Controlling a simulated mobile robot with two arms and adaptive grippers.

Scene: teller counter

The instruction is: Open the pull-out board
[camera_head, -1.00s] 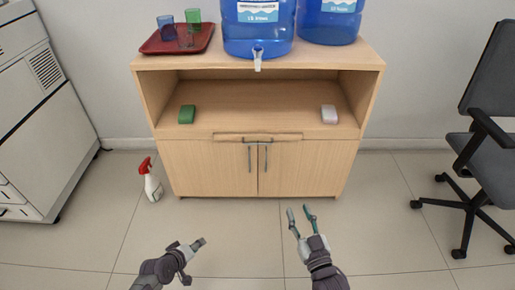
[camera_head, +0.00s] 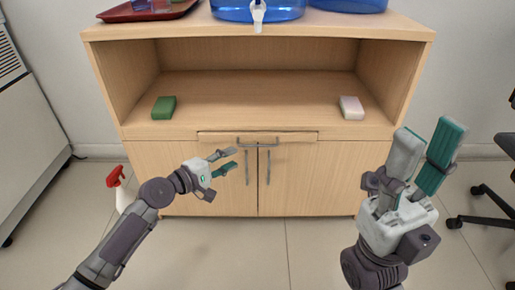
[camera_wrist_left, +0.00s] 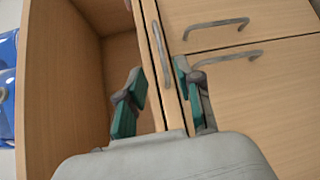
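The pull-out board (camera_head: 300,136) is a thin wooden strip between the open shelf and the doors, flush with the cabinet front. Its grey bar handle (camera_head: 257,144) runs across its middle. In the left wrist view the board (camera_wrist_left: 172,95) and its handle (camera_wrist_left: 161,52) run lengthwise, the handle appearing ahead of the finger gap. My left gripper (camera_head: 228,162) is open and empty, left of and slightly below the handle, apart from it in the head view. It also shows in the left wrist view (camera_wrist_left: 158,72). My right gripper (camera_head: 428,138) is open and empty at the right.
Two doors with upright handles (camera_head: 246,166) (camera_head: 268,166) lie just below the board. A green block (camera_head: 164,107) and a pale pink-white block (camera_head: 351,107) sit on the shelf. A red-topped spray bottle (camera_head: 117,185) stands left. An office chair stands right.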

